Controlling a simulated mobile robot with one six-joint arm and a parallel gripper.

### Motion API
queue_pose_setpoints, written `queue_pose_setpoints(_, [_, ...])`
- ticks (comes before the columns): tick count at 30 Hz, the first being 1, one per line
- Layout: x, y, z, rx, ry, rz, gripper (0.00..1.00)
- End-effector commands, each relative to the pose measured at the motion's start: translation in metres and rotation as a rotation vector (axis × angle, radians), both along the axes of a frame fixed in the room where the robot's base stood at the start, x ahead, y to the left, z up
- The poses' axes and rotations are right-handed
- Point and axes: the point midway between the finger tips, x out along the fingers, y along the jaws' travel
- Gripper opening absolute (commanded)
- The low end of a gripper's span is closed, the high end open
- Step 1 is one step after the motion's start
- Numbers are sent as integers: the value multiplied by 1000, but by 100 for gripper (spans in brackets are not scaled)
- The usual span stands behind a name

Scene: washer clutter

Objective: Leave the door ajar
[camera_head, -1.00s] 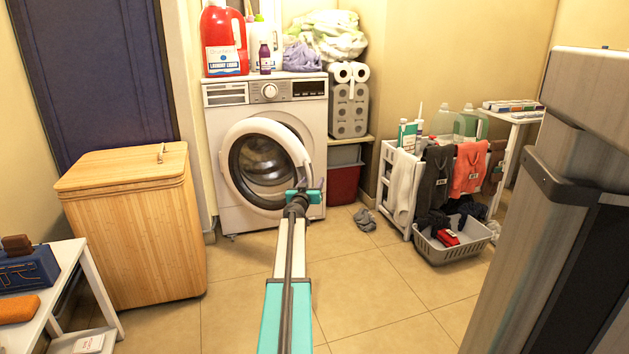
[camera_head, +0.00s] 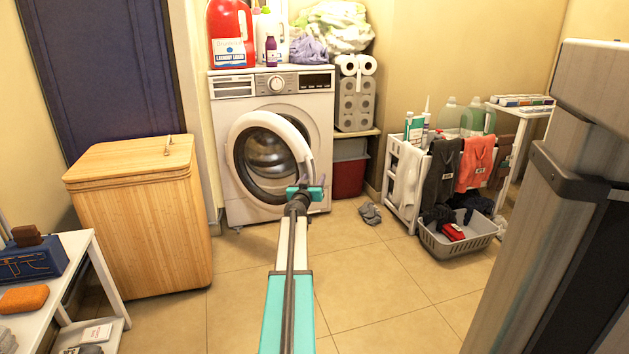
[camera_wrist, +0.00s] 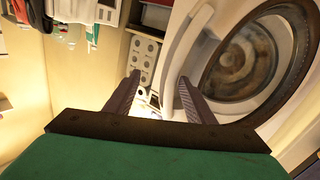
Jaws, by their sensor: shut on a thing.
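The white washing machine (camera_head: 285,88) stands against the back wall. Its round door (camera_head: 237,140), a white ring with a dark inner rim, stands partly open. The door's right edge is out from the machine's front, and the metal drum (camera_head: 265,152) shows through the ring. My gripper (camera_head: 305,183) is at the door's lower right edge in the head view. In the wrist view, the two dark fingers of my gripper (camera_wrist: 160,100) are on either side of the white door edge (camera_wrist: 178,62), shut on it. The exact contact is partly hidden.
A wooden hamper (camera_head: 140,225) stands at left. A white rack (camera_head: 402,175) with hanging clothes and a grey laundry basket (camera_head: 455,240) stand at right. A grey cloth (camera_head: 370,213) lies on the floor. Bottles and laundry are on the washer. The middle floor is open.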

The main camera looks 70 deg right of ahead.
Motion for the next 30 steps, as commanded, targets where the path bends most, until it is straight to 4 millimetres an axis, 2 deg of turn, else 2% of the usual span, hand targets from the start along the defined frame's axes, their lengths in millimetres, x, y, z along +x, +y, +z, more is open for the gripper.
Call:
queue_pose_setpoints(1, [-17, 1, -1, -3, -2, -29, 33])
queue_pose_setpoints(8, [-23, 10, -1, -3, -4, -29, 40])
queue_pose_setpoints(9, [-24, 11, -1, -3, -4, -30, 33])
queue_pose_setpoints(30, [-35, 38, 1, -4, 0, -18, 33])
